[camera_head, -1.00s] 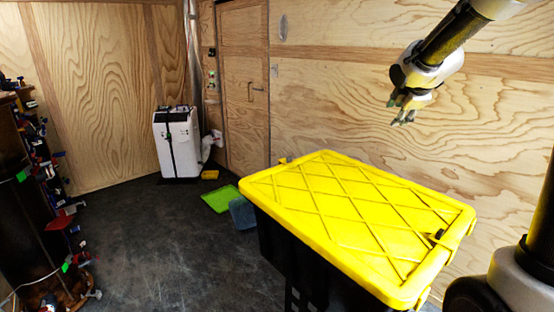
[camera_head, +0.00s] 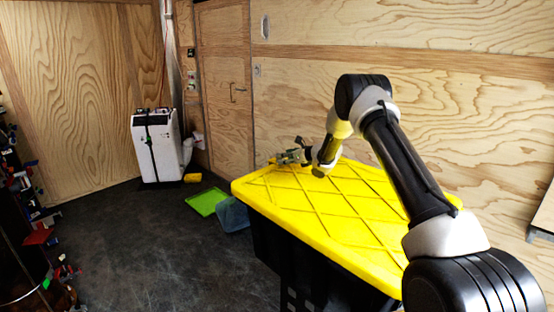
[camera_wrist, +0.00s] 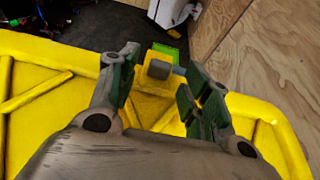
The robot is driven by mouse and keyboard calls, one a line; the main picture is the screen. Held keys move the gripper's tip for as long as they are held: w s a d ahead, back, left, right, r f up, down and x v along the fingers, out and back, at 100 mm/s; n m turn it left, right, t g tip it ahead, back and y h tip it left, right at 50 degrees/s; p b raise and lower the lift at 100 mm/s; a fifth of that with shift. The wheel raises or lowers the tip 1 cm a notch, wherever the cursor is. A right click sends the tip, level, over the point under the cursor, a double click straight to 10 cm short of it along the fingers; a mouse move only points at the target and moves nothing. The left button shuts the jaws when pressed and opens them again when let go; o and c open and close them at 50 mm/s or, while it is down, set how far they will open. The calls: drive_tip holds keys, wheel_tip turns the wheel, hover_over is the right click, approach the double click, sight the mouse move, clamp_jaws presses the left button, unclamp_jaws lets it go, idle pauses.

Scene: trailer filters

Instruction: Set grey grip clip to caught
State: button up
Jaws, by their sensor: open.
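A grey block (camera_wrist: 158,69), apparently the grip of the clip, shows in the wrist view at the far edge of the yellow lid, with yellow parts around it. Whether the clip is caught cannot be told. My gripper (camera_wrist: 160,78) is open, with its green-padded fingers on either side of the grey block in that view; contact is not clear. In the head view my gripper (camera_head: 280,158) is low over the far end of the yellow lid (camera_head: 330,205), and the clip is mostly hidden there.
The lid closes a black tote (camera_head: 290,255). Beyond it on the dark floor are a green tray (camera_head: 207,201), a bluish bin (camera_head: 234,214) and a white appliance (camera_head: 157,147). A plywood wall (camera_head: 400,80) runs behind the tote.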

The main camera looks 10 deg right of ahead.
drive_tip(key=x, duration=0.5)
drive_tip(key=shift+w, duration=0.1)
drive_tip(key=shift+c, duration=0.2)
drive_tip(key=shift+f, duration=0.1)
clamp_jaws()
